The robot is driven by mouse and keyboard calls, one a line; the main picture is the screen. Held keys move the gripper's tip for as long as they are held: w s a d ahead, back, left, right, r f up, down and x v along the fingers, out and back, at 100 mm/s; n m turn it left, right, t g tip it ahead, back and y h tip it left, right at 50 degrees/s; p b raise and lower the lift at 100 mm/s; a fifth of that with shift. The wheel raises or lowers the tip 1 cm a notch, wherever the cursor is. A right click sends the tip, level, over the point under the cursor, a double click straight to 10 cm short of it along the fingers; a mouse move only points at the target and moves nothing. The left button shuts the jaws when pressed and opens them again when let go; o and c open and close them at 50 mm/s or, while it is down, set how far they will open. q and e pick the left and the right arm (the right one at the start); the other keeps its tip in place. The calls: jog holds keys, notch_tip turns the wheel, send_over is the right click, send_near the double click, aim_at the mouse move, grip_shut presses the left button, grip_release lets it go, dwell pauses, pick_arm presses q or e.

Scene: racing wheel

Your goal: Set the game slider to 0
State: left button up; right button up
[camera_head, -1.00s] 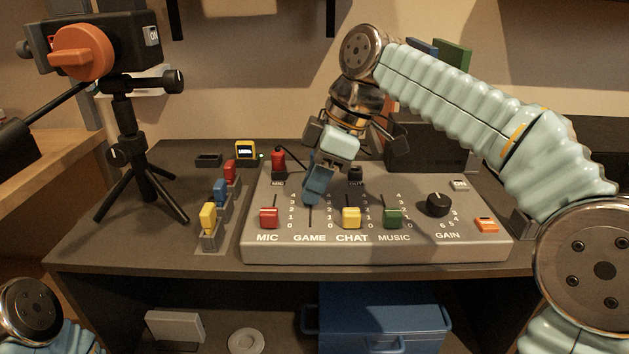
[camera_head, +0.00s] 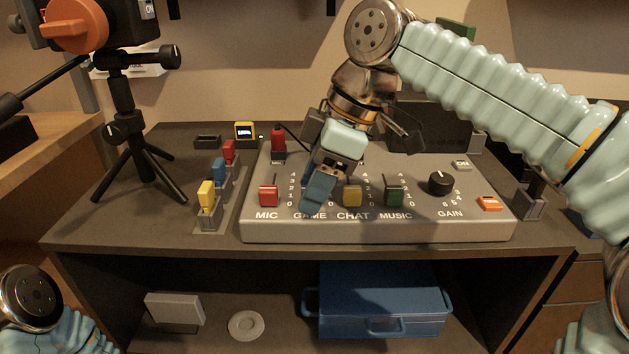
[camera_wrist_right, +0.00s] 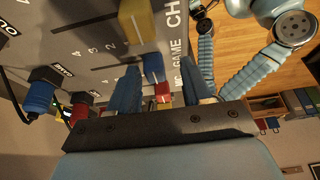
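The grey mixer (camera_head: 430,228) stands on the desk with sliders marked MIC, GAME, CHAT and MUSIC. My right gripper (camera_head: 317,193) is over the GAME track in the head view and hides the game slider there. In the right wrist view the blue game slider knob (camera_wrist_right: 153,68) shows between the two blue fingers of my right gripper (camera_wrist_right: 160,75), near the GAME label end of its track. The fingers look apart, with gaps beside the knob. The exact mark is hard to read. My left gripper is out of view.
The red MIC knob (camera_head: 268,196) and yellow CHAT knob (camera_head: 352,196) stand close on either side, with the green MUSIC knob (camera_head: 394,196) farther right. A black gain dial (camera_head: 440,183) is to the right. A tripod (camera_head: 127,130) stands left. A blue box (camera_head: 385,305) is below.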

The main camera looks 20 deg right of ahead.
jog(key=shift+r, duration=0.1)
jog(key=p+v, duration=0.4)
jog(key=v, duration=0.9)
jog(key=shift+d+r, duration=0.2)
jog(key=shift+r, duration=0.05)
